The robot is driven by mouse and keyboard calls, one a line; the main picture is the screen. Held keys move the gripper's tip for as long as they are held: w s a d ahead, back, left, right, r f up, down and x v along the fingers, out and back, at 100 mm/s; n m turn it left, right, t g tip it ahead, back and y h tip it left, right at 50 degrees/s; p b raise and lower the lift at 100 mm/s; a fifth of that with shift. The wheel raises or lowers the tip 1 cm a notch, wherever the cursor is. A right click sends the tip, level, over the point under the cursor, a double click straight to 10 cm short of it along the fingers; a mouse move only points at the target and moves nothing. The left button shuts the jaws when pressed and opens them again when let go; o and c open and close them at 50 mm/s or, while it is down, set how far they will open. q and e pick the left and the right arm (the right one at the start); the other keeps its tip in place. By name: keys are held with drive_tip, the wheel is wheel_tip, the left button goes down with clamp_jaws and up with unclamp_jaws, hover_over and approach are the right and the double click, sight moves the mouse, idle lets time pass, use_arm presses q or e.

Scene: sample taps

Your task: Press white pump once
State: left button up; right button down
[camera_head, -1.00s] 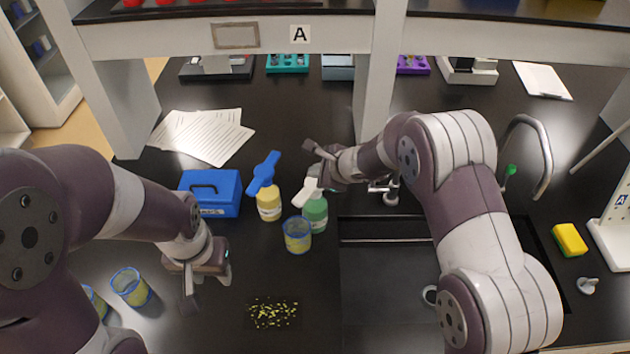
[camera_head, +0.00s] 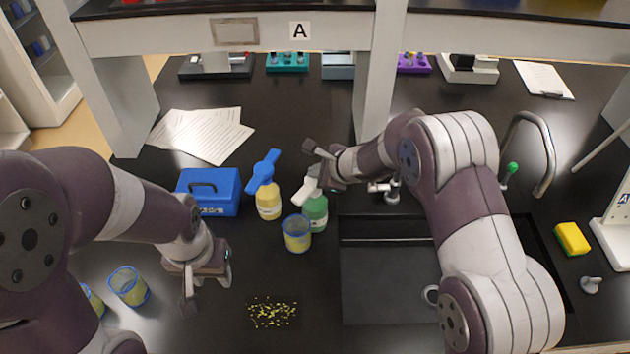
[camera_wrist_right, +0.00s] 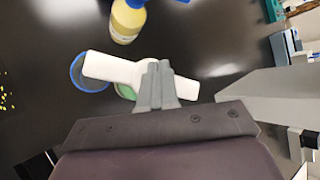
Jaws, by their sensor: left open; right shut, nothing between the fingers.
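The white pump (camera_head: 306,188) sits on top of a green bottle (camera_head: 315,212) left of the sink. My right gripper (camera_head: 319,170) is shut and empty, close over the pump. In the right wrist view its closed fingertips (camera_wrist_right: 155,72) overlap the white pump head (camera_wrist_right: 108,67); I cannot tell whether they touch it. The green bottle is mostly hidden there. My left gripper (camera_head: 206,292) is open and empty above the table at the left, away from the pump.
A yellow bottle with a blue pump (camera_head: 268,203) and a blue-rimmed cup (camera_head: 297,235) stand close by the green bottle. A blue box (camera_head: 209,188) is further left. The sink (camera_head: 385,285) lies to the right, a shelf post (camera_head: 378,75) behind.

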drive_tip(key=shift+s+f+b, duration=0.1)
drive_tip(key=shift+f+b, duration=0.85)
drive_tip(key=shift+b, duration=0.1)
idle(0.9)
drive_tip(key=shift+r, duration=0.15)
drive_tip(key=shift+r+p, duration=1)
drive_tip(key=shift+r, duration=0.2)
wheel_tip(320, 180, up, 5)
drive_tip(key=p, duration=0.4)
idle(0.4)
